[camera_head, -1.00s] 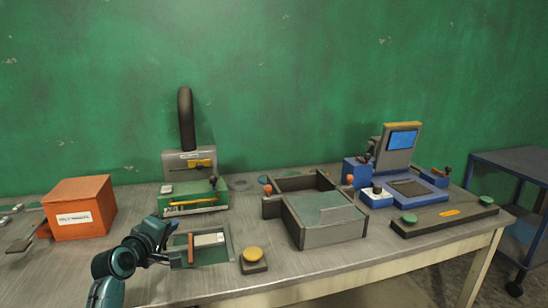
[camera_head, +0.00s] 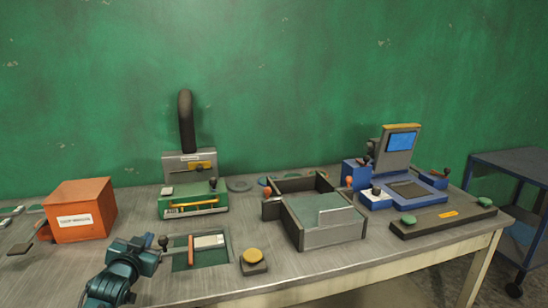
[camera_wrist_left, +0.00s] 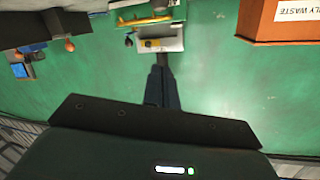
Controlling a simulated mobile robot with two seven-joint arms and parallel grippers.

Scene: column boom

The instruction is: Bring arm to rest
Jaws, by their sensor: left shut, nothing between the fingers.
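My left arm comes in from the bottom left of the head view. Its gripper (camera_head: 172,252) is low over the front left of the table, beside the left edge of a dark green recessed tray (camera_head: 186,264). In the left wrist view, the dark fingers (camera_wrist_left: 162,82) are together with nothing between them. That view is turned over, with the green wall filling most of it. Whether the fingertips touch the tray is unclear. My right gripper is not in view.
An orange waste box (camera_head: 80,212) stands left of the arm. A green press-like machine (camera_head: 193,200) is behind the tray, and a yellow button (camera_head: 253,256) is right of it. A grey open box (camera_head: 332,228) and a blue screen device (camera_head: 400,165) stand farther right.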

